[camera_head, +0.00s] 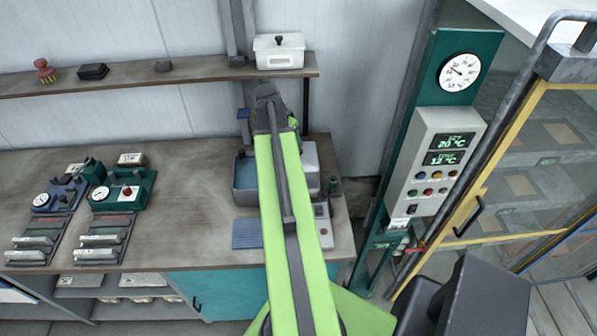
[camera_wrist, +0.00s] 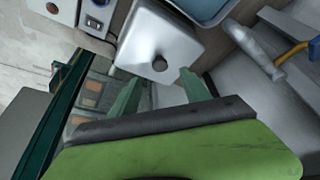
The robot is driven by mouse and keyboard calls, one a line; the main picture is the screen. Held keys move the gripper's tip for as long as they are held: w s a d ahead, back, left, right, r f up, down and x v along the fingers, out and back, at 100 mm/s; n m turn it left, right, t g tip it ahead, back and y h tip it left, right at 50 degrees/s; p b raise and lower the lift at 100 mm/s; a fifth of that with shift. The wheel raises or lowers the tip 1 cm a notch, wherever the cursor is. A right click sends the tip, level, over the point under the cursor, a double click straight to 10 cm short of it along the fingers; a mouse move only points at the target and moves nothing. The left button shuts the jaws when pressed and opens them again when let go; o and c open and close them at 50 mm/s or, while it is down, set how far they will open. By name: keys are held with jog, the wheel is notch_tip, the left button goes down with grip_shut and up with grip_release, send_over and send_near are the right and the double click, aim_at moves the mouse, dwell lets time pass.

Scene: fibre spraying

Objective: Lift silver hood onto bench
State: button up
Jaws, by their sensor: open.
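The silver hood (camera_wrist: 155,38) is a pale, box-like cover with a round dark knob (camera_wrist: 160,63) on top, seen in the wrist view. My gripper (camera_wrist: 160,90) is open and empty, its two green fingers spread below the hood in the picture, the knob lying ahead between them. No contact with the knob shows. In the head view, a pale grey part of the hood (camera_head: 311,168) shows to the right of a blue-lined basin (camera_head: 246,185). My green arm covers the hood's left part there, and the fingers are mostly hidden.
The wooden bench (camera_head: 190,200) has clear space in its middle, left of the basin. Gauge devices (camera_head: 125,190) and metal bars stand at its left. A shelf (camera_head: 200,73) with a white lidded box (camera_head: 279,52) hangs above. A control panel (camera_head: 435,160) and yellow-framed door stand right.

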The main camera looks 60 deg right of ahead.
jog(key=b+x, duration=0.1)
jog(key=x, duration=0.2)
jog(key=shift+a, duration=0.1)
jog(key=shift+f+b, duration=0.3)
jog(key=shift+b, duration=0.1)
jog(key=shift+d+r, duration=0.1)
jog(key=shift+d, duration=0.15)
jog(key=b+x, duration=0.4)
jog(key=x, duration=0.1)
jog(key=shift+s+d+b, duration=0.15)
jog(key=shift+s+b, duration=0.05)
jog(key=shift+b, duration=0.1)
grip_shut()
dwell(0.3)
